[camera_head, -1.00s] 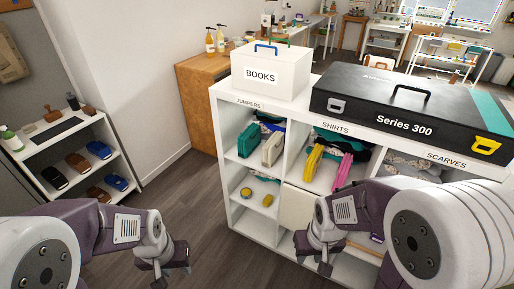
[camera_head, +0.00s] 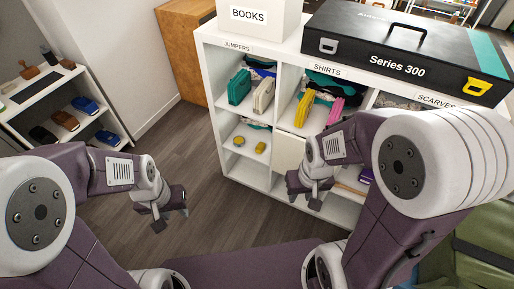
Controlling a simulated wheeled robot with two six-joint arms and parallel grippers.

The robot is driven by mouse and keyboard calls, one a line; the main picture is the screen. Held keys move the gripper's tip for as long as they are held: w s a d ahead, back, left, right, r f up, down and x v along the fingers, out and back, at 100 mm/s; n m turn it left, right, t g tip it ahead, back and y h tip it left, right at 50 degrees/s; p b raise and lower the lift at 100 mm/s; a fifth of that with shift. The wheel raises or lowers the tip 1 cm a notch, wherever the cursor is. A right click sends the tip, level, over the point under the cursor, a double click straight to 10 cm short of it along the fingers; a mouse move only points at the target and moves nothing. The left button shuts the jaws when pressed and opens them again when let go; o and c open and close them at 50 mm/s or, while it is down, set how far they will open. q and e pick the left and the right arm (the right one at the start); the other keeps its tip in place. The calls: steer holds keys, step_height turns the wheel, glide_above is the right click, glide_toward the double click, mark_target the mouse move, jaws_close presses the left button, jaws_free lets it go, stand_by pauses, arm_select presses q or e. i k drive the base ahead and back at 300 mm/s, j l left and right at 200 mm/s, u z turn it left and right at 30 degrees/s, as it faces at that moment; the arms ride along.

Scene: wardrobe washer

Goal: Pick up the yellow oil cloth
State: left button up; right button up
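Two small yellow items lie in the lower left compartment of the white shelf unit (camera_head: 207,100), below JUMPERS. One is a round yellow item (camera_head: 239,141) and the other a longer yellow item (camera_head: 260,147). I cannot tell which of them is the oil cloth. My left gripper (camera_head: 170,219) is over the floor, left of the shelf and apart from it, with its fingers spread and empty. My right gripper (camera_head: 304,204) is in front of the shelf's lower middle, to the right of the yellow items, and looks open and empty.
A BOOKS box (camera_head: 250,18) and a black Series 300 case (camera_head: 375,50) stand on the shelf top. Folded clothes and bags fill the upper compartments. A shoe rack (camera_head: 25,105) stands at the left wall. The floor (camera_head: 185,150) between rack and shelf is clear.

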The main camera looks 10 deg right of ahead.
mark_target(260, 147)
steer(key=i+j+z, duration=0.1)
steer(key=i+j, duration=1.05)
